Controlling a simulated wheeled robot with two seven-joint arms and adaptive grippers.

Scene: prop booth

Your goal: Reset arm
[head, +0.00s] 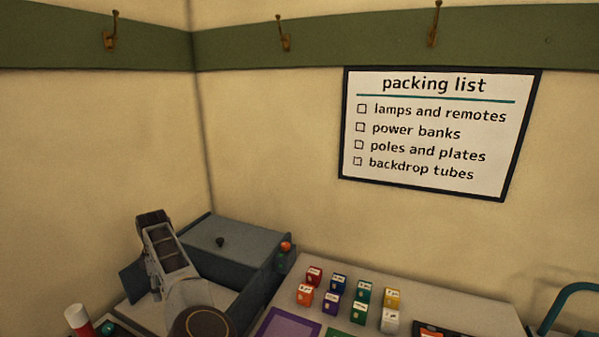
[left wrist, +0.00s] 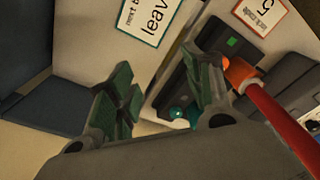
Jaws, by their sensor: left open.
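My left gripper (head: 157,232) is at the lower left of the head view, over the grey surface beside a blue-grey box. In the left wrist view its two green-padded fingers (left wrist: 162,88) stand wide apart, with nothing held between them. My right gripper is in neither view.
The blue-grey box (head: 235,240) stands close right of my left gripper. Several coloured cubes (head: 337,281) sit on the table (head: 455,309). A red stick with an orange end (left wrist: 275,118) lies near the right finger in the left wrist view, by a dark tray (left wrist: 178,92).

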